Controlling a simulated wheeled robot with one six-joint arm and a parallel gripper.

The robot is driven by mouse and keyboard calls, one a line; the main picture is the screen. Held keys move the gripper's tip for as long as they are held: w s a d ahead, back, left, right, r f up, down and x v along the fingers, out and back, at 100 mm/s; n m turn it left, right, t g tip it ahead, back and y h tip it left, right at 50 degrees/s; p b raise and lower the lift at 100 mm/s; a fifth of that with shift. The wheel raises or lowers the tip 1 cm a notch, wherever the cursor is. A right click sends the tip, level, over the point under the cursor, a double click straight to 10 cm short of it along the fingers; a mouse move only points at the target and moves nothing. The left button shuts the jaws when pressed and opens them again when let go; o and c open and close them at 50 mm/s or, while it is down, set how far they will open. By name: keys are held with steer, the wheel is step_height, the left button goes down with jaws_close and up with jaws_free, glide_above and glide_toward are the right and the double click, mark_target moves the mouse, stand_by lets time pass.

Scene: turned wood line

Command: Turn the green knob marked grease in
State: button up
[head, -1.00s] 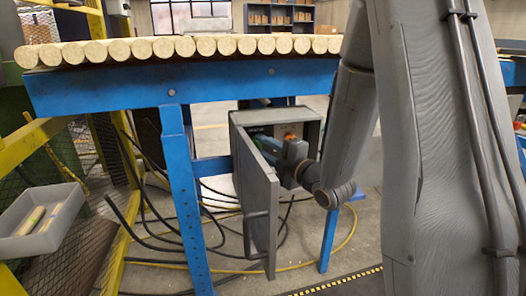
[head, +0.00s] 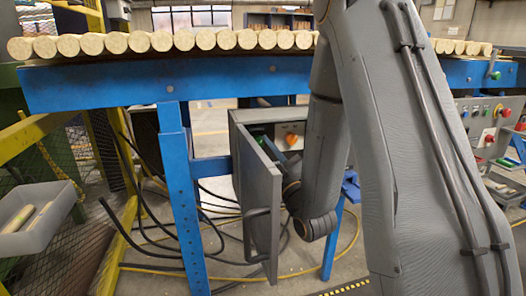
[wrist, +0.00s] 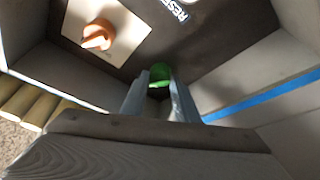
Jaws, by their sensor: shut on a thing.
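The green knob (wrist: 160,72) shows in the wrist view between the two fingertips of my gripper (wrist: 159,84). My gripper is shut on it, one grey finger on each side. The fingers hide part of the knob, and I cannot read its marking. In the head view the grey box (head: 240,117) under the conveyor has its door (head: 262,205) open. My arm reaches into the box from the right.
An orange knob (wrist: 97,37) on a pale plate sits beside the green one; it also shows in the head view (head: 291,140). A partly visible label (wrist: 176,8) starts with "RESE". The box walls are close. A blue conveyor (head: 120,84) carrying wooden rods is above, and cables hang left.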

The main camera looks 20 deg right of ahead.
steer(key=shift+a+m+h, duration=0.1)
steer(key=shift+m+h, duration=0.5)
steer(key=shift+m, duration=0.6)
steer(key=shift+t, duration=0.3)
steer(key=o, duration=1.1)
steer(key=shift+c, duration=0.2)
